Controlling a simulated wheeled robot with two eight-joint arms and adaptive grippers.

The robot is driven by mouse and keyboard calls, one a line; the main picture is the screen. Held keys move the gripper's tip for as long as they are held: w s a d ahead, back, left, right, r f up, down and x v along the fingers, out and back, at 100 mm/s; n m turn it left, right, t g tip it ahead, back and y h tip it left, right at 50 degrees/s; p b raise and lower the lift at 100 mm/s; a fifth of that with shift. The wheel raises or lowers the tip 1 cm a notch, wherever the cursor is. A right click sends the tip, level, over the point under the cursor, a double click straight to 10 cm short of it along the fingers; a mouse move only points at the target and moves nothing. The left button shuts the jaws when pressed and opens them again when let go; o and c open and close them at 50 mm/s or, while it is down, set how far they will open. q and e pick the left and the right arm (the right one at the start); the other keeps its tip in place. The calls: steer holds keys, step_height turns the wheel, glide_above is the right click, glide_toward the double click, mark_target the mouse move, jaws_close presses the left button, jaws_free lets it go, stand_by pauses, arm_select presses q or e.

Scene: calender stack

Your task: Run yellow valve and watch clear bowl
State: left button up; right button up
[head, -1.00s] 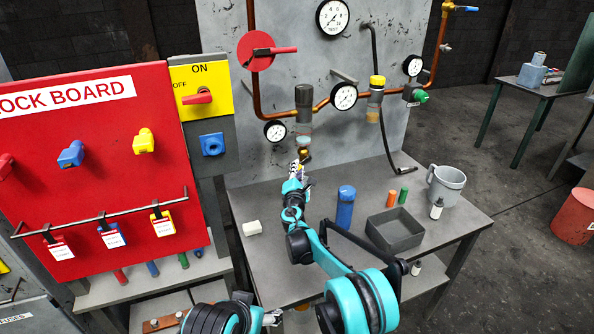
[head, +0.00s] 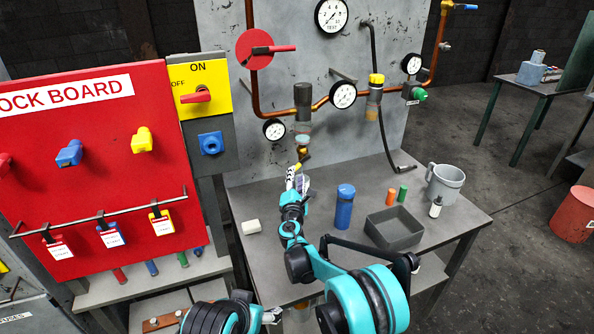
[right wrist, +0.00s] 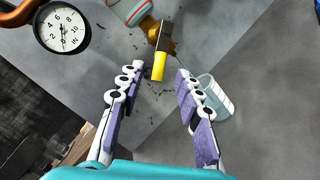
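The yellow valve shows in the right wrist view as a yellow-tipped lever (right wrist: 159,66) on a brass body; in the head view it is a small brass and yellow piece (head: 302,154). It hangs below the clear bowl (head: 302,130) of the dark-topped filter on the copper pipe. The bowl's lower end shows at the top of the right wrist view (right wrist: 128,8). My right gripper (right wrist: 155,82) is open, its fingers on either side of and short of the lever, apparently not touching it. My left gripper (head: 271,316) is low at the bottom edge; its fingers are unclear.
A round gauge (head: 275,130) hangs left of the bowl, another (head: 343,95) right. A clear striped container (right wrist: 216,97) is beyond my right finger.

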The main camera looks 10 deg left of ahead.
steer(key=s+d, duration=0.1)
steer(key=s, duration=0.5)
steer(key=shift+f, duration=0.25)
arm_select(q)
steer(key=shift+c, duration=0.3)
stand_by(5.4)
